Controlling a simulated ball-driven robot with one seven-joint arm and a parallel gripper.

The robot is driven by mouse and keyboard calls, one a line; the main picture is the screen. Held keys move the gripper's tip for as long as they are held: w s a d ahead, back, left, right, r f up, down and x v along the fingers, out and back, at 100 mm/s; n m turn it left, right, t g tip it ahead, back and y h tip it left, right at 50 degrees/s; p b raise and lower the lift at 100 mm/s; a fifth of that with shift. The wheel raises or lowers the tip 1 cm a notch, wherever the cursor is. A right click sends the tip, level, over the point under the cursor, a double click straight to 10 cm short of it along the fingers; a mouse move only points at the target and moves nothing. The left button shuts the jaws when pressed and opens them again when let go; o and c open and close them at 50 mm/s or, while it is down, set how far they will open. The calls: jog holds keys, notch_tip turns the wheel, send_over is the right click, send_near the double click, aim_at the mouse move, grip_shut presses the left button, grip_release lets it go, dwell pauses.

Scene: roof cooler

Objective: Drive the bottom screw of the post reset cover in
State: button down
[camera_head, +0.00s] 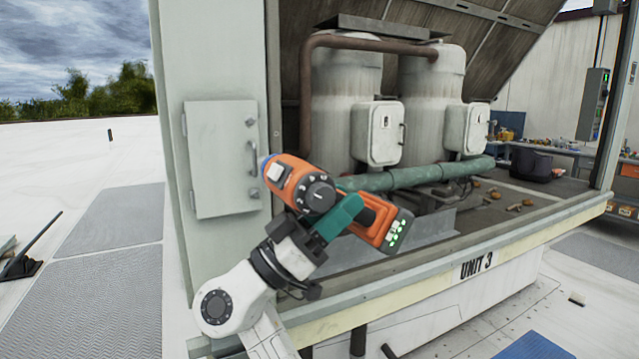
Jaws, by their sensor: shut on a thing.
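My gripper (337,216) is shut on the handle of an orange cordless driver (292,178). The driver's battery with green lights (397,232) hangs at lower right. Its blue nose (265,164) points up and left, in front of the right edge of the post in the picture. A pale grey cover (215,160) sits on the post, with a handle and small round fittings along its right side. The lower fitting (254,192) looks like the bottom screw. I cannot tell how far it stands out, nor whether the driver's tip touches anything; no bit shows clearly.
Two grey tanks (346,90) with white boxes and a green pipe (425,177) stand right of the post. The unit's front ledge (440,270) runs below my gripper. A blue mat (530,346) lies at bottom right. The pale roof at left is mostly open.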

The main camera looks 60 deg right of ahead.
jog(key=f, duration=0.2)
jog(key=f+b, duration=0.1)
jog(key=f, duration=0.2)
jog(key=s+a+f, duration=0.1)
jog(key=f, duration=0.1)
jog(key=shift+f, duration=0.35)
jog(key=shift+w+d, duration=0.55)
jog(key=shift+w, duration=0.25)
jog(key=shift+w+d, duration=0.55)
jog(key=shift+w, duration=0.2)
jog(key=shift+w+d, duration=0.55)
jog(key=shift+w, duration=0.25)
